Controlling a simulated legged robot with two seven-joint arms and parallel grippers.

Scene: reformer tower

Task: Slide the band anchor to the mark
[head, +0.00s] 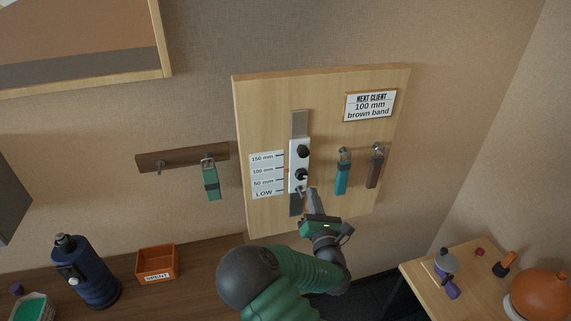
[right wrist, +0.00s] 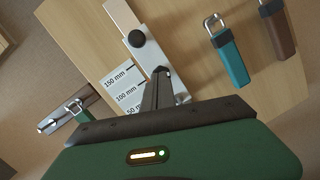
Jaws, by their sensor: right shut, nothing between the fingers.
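The band anchor (head: 295,160) is a white plate with a black upper knob (head: 303,151), a lower dark knob (head: 301,174) and a small metal piece near its bottom. It sits on a vertical metal rail (head: 299,123) on the wooden board. A scale (head: 266,174) left of it reads 150 mm, 100 mm, 50 mm and LOW. My right gripper (head: 312,194) is shut and empty, its tips by the anchor's lower right part. In the right wrist view the fingers (right wrist: 158,88) overlap the anchor's lower part (right wrist: 143,55), hiding the lower knob; contact is unclear. My left gripper is not in view.
A sign (head: 370,105) reads "NEXT CLIENT 100 mm brown band". Teal (head: 342,178) and brown (head: 374,170) bands hang right of the anchor. A green band (head: 211,183) hangs on a left rack. A bottle (head: 85,273) and orange SPENT bin (head: 157,263) stand below left.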

